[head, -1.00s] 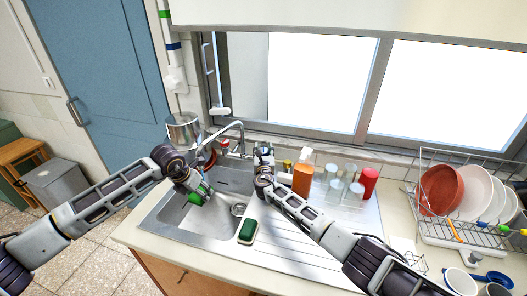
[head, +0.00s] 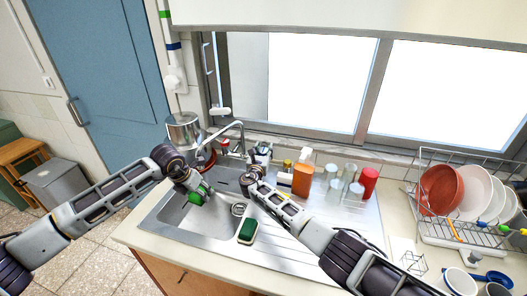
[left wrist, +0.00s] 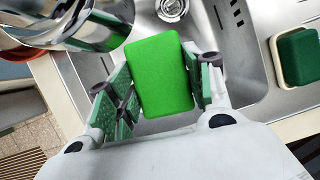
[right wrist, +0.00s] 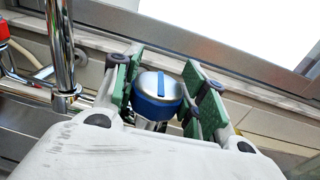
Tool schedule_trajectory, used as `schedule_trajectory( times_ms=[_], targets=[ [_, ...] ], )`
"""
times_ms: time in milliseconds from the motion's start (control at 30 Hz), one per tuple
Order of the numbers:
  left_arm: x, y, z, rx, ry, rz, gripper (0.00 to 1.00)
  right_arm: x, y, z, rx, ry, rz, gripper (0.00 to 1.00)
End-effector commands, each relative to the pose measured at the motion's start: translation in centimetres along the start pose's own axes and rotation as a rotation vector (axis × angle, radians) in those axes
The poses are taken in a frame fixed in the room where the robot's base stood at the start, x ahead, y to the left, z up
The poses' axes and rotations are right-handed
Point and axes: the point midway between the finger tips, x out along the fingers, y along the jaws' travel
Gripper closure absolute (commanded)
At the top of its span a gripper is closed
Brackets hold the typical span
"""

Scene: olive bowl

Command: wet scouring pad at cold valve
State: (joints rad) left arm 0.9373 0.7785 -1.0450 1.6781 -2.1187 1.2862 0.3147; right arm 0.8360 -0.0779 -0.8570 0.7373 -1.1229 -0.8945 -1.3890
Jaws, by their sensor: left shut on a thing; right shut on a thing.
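The bright green scouring pad (left wrist: 162,74) is held between the fingers of my left gripper (left wrist: 160,85), which is shut on it. In the head view the pad (head: 201,194) is over the sink basin, near and below the tap's spout (head: 238,124). My right gripper (right wrist: 160,92) is shut on the cold valve (right wrist: 157,92), a silver knob with a blue band and blue bar, behind the sink. In the head view my right gripper (head: 260,156) largely hides this valve. I cannot make out any water stream.
A red-marked valve (head: 223,146) stands left of the tap. A dark green sponge (head: 247,231) lies at the sink's front edge. An orange bottle (head: 302,180), glasses and a red container (head: 369,181) stand right of my right gripper. A metal pot (head: 184,130) is behind my left gripper.

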Motion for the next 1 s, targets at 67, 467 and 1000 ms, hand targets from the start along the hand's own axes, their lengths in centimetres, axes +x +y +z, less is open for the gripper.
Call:
schedule_trajectory(
  times_ms=[67,467,1000],
  targets=[
    [-0.01,0.00,0.02,0.000,0.000,0.000,0.68,0.06,0.06,0.14,0.001,-0.001,-0.021,0.81],
    [-0.01,0.00,0.01,0.000,0.000,0.000,0.68,0.04,-0.04,0.14,0.000,-0.002,-0.065,0.51],
    [-0.01,0.00,0.01,0.000,0.000,0.000,0.68,-0.07,-0.01,0.04,0.000,-0.001,-0.064,0.35]
  ],
)
